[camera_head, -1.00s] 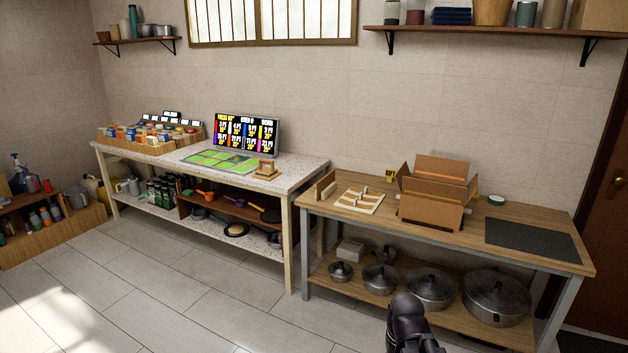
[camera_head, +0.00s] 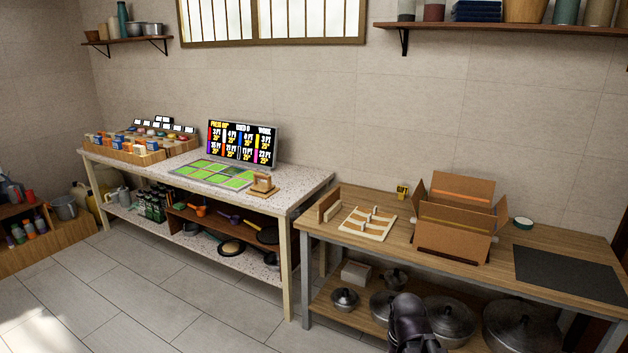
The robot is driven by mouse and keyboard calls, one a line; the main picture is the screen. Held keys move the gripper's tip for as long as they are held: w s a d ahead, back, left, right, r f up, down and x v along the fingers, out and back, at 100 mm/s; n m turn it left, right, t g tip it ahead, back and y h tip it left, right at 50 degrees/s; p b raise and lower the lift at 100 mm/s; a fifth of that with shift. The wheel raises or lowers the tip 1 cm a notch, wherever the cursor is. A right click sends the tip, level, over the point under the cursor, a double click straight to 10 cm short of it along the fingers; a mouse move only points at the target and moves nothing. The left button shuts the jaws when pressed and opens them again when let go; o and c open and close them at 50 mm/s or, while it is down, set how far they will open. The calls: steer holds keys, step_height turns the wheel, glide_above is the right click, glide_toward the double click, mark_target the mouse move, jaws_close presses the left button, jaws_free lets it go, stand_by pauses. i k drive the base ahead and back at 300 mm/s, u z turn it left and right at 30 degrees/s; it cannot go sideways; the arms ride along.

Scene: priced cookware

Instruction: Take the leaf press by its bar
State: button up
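A small wooden frame with a bar across its top, which looks like the leaf press (camera_head: 262,184), stands on a flat wooden base. It is near the front right of the speckled table (camera_head: 308,177), right of a mat with green panels (camera_head: 215,174). A dark, rounded part of my arm (camera_head: 410,322) shows at the bottom edge, in front of the right-hand table and far from the press. No gripper fingers can be made out, and nothing touches the press.
A price screen (camera_head: 242,143) stands behind the mat. The wooden table (camera_head: 345,192) on the right holds a slotted pale board (camera_head: 368,223), an open cardboard box (camera_head: 455,218) and a dark mat (camera_head: 568,274). Lidded pots (camera_head: 450,318) sit below. The tiled floor (camera_head: 190,295) at left is clear.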

mark_target(263, 187)
steer(key=i, duration=1.95)
steer(key=u, duration=4.15)
steer(key=i, duration=0.15)
steer(key=z, duration=1.85)
